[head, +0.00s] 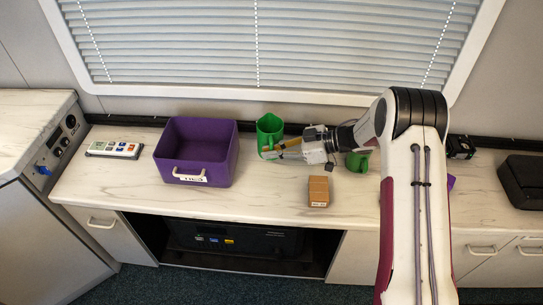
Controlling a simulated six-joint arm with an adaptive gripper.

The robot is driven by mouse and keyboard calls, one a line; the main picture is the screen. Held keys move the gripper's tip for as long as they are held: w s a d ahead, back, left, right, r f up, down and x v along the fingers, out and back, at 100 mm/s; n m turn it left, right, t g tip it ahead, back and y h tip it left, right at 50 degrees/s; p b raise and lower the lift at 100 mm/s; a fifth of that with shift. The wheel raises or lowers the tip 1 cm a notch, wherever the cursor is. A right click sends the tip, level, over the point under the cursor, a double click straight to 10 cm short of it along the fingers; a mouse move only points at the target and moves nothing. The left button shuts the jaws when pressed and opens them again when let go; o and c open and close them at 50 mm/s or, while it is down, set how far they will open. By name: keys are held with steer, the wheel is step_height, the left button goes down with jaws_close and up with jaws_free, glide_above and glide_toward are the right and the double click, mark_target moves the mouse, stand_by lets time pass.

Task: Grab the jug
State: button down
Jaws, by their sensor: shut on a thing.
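The green jug (267,128) stands upright at the back of the counter, to the right of the purple bin. My gripper (274,152) reaches in from the right, with its fingers at the jug's lower front. It is shut on the jug, and the fingers hide part of its lower side. I cannot tell whether the jug's base touches the counter. A second green object (362,163), perhaps a cup, stands farther right, partly hidden by my arm.
A purple bin (225,172) stands left of the jug. A small brown box (318,191) sits in front. A button panel (114,149) lies at the left, and a black case (523,180) at the right. Bare counter (250,200) shows in front of the jug.

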mark_target(271, 145)
steer(key=shift+r, duration=1.95)
